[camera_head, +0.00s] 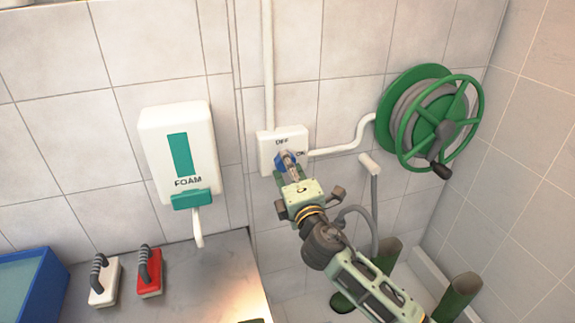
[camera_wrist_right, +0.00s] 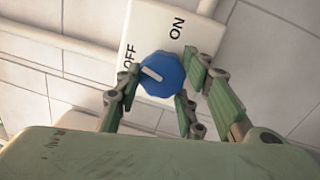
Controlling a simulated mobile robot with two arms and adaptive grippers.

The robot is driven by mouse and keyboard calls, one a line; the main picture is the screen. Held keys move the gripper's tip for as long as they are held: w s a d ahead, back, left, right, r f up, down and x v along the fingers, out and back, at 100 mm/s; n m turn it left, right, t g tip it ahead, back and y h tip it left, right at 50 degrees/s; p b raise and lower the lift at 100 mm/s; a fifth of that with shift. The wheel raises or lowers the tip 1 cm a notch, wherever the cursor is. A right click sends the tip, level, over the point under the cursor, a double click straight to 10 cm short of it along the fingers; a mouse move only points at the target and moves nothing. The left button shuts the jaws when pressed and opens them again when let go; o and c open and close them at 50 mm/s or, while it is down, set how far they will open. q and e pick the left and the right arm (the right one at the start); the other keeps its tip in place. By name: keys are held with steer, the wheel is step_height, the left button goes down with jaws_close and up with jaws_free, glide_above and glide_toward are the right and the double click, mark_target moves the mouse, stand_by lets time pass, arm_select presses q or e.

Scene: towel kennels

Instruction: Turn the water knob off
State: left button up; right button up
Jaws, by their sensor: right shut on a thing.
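The water knob (camera_head: 279,166) is blue and sits on a white wall plate (camera_head: 268,146) with "OFF" printed above it. In the right wrist view the knob (camera_wrist_right: 169,70) has a white mark that points toward the OFF side of the plate (camera_wrist_right: 199,33), away from the ON label. My right gripper (camera_head: 287,160) reaches up to the plate, and its fingers are closed around the knob. In the wrist view the fingers of the gripper (camera_wrist_right: 161,82) stand on both sides of the knob. My left gripper is not in view.
A pipe leads from the plate to a green hose reel (camera_head: 432,120) on the right. A foam dispenser (camera_head: 179,148) hangs on the left. White (camera_head: 104,285) and red (camera_head: 150,275) brushes and a blue bin (camera_head: 45,290) rest on the counter (camera_head: 215,275).

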steer(key=shift+w+r+n+y+p, duration=0.1)
steer(key=shift+r+n+y+p, duration=0.15)
steer(key=shift+n, duration=0.65)
steer(key=shift+r+n+y+p, duration=0.15)
steer(key=shift+r+n, duration=0.15)
steer(key=shift+n, duration=0.6)
steer(key=o, duration=1)
steer(key=shift+f, duration=0.2)
steer(key=shift+f, duration=0.15)
steer(key=v, duration=1.2)
